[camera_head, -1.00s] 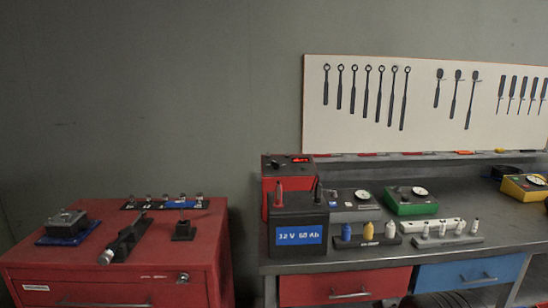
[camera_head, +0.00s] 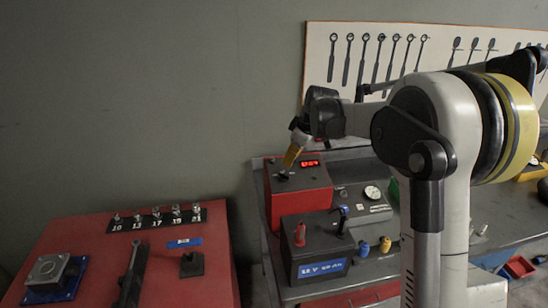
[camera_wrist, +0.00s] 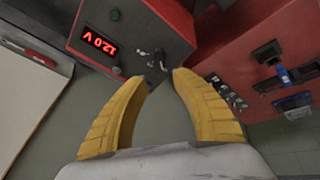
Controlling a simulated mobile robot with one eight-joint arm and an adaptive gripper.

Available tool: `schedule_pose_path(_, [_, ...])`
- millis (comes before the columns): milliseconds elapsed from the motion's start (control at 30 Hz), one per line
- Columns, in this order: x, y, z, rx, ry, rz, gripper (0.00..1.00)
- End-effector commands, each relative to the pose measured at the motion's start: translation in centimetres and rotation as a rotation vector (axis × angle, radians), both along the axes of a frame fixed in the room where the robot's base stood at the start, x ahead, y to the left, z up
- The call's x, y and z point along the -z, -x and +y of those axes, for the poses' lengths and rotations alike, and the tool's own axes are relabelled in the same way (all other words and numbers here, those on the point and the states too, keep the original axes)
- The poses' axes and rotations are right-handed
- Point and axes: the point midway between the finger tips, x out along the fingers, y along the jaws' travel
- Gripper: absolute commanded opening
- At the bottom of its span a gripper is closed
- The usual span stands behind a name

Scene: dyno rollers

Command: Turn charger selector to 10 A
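The charger is a red box (camera_head: 300,188) with a lit red display, standing behind the black battery (camera_head: 318,250) on the bench. In the wrist view the charger (camera_wrist: 105,55) appears turned over, and its display reads 12.0 V. The selector knob (camera_wrist: 154,60) is on the charger's face beside the display, with small pale marks around it that I cannot read. My gripper (camera_wrist: 159,78) is open, its yellow fingertips apart and just short of the knob, which lies between and beyond them. In the head view my gripper (camera_head: 290,160) is above the charger's left part; contact cannot be told.
The battery has a red terminal clamp (camera_head: 299,235) and a black one (camera_head: 342,222). A grey meter box (camera_head: 365,205) stands right of the charger. A red cabinet (camera_head: 75,240) with a socket rail (camera_head: 155,221) is at left, across a gap from the bench.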

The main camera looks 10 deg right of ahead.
Motion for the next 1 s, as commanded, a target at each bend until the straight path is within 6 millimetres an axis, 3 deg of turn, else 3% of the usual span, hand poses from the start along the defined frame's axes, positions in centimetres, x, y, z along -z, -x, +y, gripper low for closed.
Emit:
schedule_pose_path(500, [8.1,-3.4,1.5,-0.002,0.000,0.000,0.32])
schedule_pose_path(700, [9.6,-4.0,1.8,-0.001,0.000,0.001,0.32])
schedule_pose_path(1000, [9.7,-4.1,1.8,-0.001,0.000,0.000,0.32])
